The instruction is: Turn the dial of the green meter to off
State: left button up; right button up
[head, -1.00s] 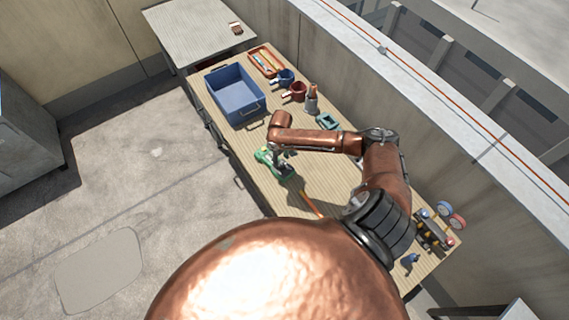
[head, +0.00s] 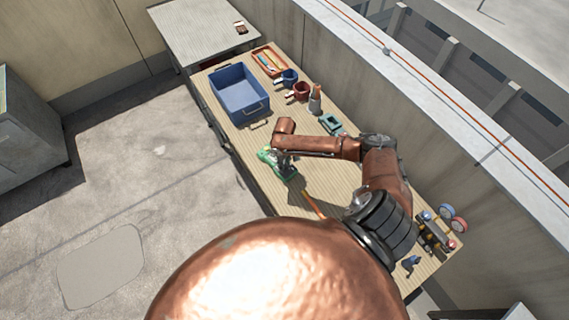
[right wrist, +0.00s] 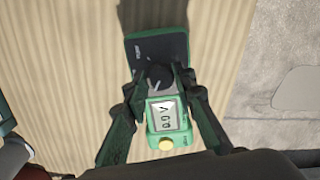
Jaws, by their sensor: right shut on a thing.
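The green meter (head: 289,172) lies on the wooden workbench, partly hidden by my right arm in the head view. In the right wrist view, the meter (right wrist: 160,48) shows a dark face, a round black dial (right wrist: 157,77), a pale display (right wrist: 168,116) and a yellow round button (right wrist: 166,144). My right gripper (right wrist: 160,80) is over the meter with a finger on each side of the dial, shut on it. The small markings around the dial are too blurred to read. The gripper (head: 281,157) is small in the head view. My left gripper is not in view.
A blue bin (head: 239,94), an orange tray (head: 269,61), blue and red cups (head: 299,91) and a teal item (head: 330,123) stand farther along the bench. A gauge manifold (head: 435,232) is at the near right end. A parapet wall borders the bench's right side.

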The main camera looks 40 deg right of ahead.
grip_shut()
jog(key=shift+n, duration=0.3)
jog(key=shift+r+n+p, duration=0.15)
jog(key=shift+n+p, duration=0.6)
jog(key=shift+n, duration=0.25)
jog(key=n+p, duration=0.1)
jog(key=n, duration=0.1)
jog(key=shift+n, duration=0.4)
jog(key=n, duration=0.3)
jog(key=shift+n+p, duration=0.3)
jog(key=shift+n, duration=1.4)
